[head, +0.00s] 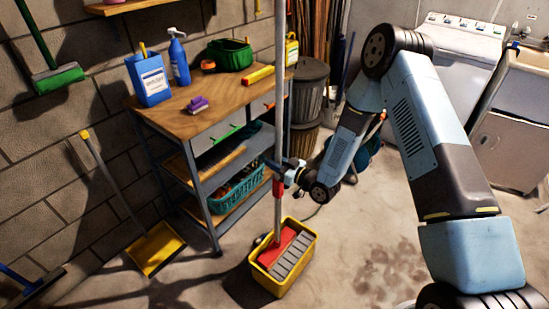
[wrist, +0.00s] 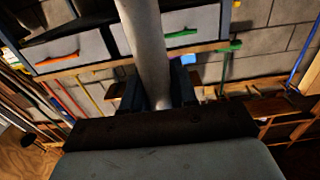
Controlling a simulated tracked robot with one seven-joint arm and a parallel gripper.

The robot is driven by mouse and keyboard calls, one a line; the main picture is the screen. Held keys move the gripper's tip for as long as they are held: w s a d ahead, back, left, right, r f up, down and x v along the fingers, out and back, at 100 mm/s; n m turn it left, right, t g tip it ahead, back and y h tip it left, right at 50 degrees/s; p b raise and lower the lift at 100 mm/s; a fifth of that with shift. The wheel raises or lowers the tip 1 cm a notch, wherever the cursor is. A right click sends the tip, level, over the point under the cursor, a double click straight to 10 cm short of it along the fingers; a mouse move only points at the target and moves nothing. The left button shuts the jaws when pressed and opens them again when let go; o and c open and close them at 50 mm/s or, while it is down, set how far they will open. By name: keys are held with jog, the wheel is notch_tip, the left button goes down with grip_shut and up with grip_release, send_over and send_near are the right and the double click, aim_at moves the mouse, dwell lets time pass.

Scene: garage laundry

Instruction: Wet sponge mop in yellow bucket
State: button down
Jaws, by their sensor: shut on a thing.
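The sponge mop's long pale handle (head: 280,90) stands nearly upright, with a red section low on it. Its foot is at the yellow bucket (head: 307,250), which stands on the floor. A red block (head: 270,252) shows inside the bucket beside a grey ribbed panel (head: 291,259); I cannot tell how deep the mop head sits. My gripper (head: 284,172) is shut on the handle above the red section. In the wrist view, the handle (wrist: 145,45) passes between my dark fingers (wrist: 155,88). The fingertips are partly hidden.
A wood-topped workbench (head: 213,100) with bottles and a green tub (head: 230,54) stands just behind-left of the handle. A yellow dustpan (head: 155,247) lies left of the bucket. Grey bins (head: 309,90) stand behind. The floor right of the bucket (head: 375,255) is clear.

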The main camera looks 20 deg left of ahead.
aim_at(281, 129)
jog(key=shift+f, duration=4.75)
jog(key=shift+r, duration=12.5)
